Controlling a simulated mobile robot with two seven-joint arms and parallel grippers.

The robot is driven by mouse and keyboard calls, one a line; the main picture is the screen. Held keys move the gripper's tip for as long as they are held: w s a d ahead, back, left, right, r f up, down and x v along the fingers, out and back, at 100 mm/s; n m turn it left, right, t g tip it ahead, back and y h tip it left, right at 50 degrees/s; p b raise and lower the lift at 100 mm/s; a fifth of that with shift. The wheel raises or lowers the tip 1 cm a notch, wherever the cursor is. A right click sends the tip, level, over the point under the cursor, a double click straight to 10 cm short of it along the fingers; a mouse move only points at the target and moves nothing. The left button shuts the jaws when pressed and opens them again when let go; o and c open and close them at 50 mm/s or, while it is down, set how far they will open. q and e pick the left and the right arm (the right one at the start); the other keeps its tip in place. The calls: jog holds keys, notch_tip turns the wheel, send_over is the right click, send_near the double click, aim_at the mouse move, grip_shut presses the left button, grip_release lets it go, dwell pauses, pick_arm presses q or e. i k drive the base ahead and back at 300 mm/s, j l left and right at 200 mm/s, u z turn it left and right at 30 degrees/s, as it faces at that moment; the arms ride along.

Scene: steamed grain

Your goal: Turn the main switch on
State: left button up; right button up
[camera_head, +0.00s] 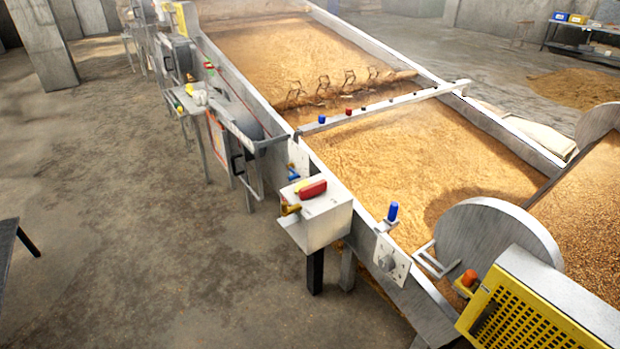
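A pale metal box (322,217) stands on a dark post beside the near long wall of the grain trough, in the middle of the view. A red handle (312,189) lies on its top, and a small yellow part (290,209) sticks out on its left side. A grey plate with a round knob (387,262) is fixed to the trough wall further right. I cannot tell which of these is the main switch, or its on or off position. Neither of my grippers is in view.
The long trough (232,80) full of grain runs from back left to front right. A yellow grille (513,325) and a round metal disc (492,232) stand at the front right. A dark table edge (8,240) is at the left. The concrete floor between is clear.

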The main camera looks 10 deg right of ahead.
aim_at(305, 190)
jog(key=i+j+z, duration=0.15)
jog(key=i, duration=0.35)
jog(key=i+j+z, duration=0.15)
jog(key=i+j, duration=0.45)
jog(key=i, duration=0.3)
jog(key=i+j+z, duration=0.1)
jog(key=i, duration=0.35)
